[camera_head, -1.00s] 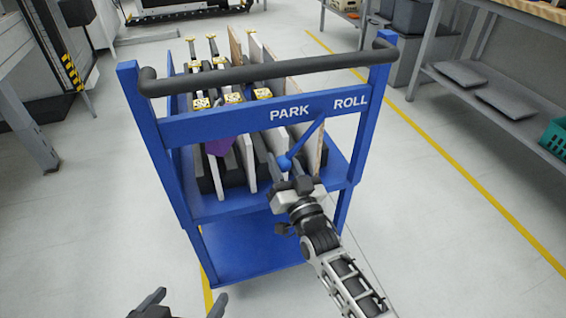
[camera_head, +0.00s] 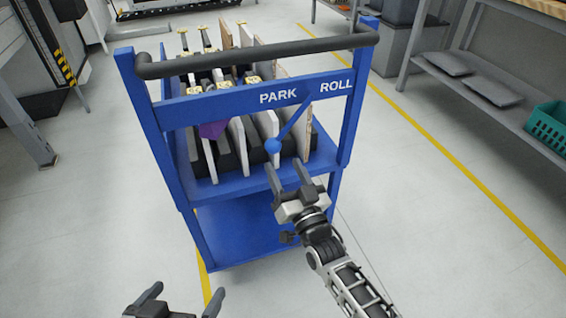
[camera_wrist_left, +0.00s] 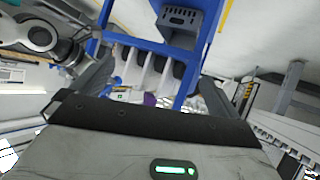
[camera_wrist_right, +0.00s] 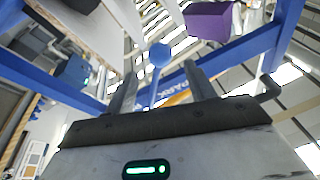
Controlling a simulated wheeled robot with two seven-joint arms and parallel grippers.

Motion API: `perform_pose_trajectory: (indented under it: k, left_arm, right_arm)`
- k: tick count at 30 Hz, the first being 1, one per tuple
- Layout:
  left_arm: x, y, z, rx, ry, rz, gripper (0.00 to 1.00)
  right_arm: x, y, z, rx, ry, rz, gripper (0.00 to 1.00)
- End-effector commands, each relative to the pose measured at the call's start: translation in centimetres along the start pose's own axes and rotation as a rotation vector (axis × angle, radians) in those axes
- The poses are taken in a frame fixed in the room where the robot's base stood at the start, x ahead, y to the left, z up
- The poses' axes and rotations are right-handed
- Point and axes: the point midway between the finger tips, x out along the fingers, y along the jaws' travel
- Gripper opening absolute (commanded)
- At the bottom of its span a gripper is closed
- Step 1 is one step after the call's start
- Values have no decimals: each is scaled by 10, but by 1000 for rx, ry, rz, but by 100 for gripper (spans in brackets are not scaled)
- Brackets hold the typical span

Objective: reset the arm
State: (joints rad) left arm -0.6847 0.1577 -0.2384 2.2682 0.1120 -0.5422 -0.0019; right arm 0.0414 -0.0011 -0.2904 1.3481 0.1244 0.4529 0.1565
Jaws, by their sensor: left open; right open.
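My right gripper (camera_head: 289,180) is open and empty in the head view, in front of the blue cart (camera_head: 245,183). Its fingertips are just below and apart from the blue ball knob of the lever (camera_head: 273,146). The lever slants from the knob up to the cart's front bar, between the words PARK and ROLL. The knob also shows in the right wrist view (camera_wrist_right: 160,54), beyond and between the open fingers (camera_wrist_right: 160,88). My left gripper (camera_head: 184,298) is open and empty at the bottom edge of the head view. The left wrist view shows its fingers (camera_wrist_left: 152,88) apart.
The cart carries upright boards (camera_head: 237,145) in black slots and a purple piece (camera_head: 213,130). A dark handle (camera_head: 255,56) spans its top. A shelf (camera_head: 500,105) with a teal basket (camera_head: 549,128) stands at right. Open floor lies on both sides of the cart.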

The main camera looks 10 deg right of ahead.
Motion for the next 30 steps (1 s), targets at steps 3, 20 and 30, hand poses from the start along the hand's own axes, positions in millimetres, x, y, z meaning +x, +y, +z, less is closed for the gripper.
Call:
perform_pose_trajectory:
  k: [3, 20, 30]
  left_arm:
    - [-1, 0, 0, -1, 0, 0, 100]
    - [-20, 5, -35, -6, 6, -10, 100]
    - [-46, -1, -66, 7, -27, -52, 100]
  right_arm:
    - [0, 0, 0, 1, 1, -1, 54]
    - [-50, -6, -17, -34, -215, 43, 54]
    - [-191, -31, -80, -136, -771, 93, 54]
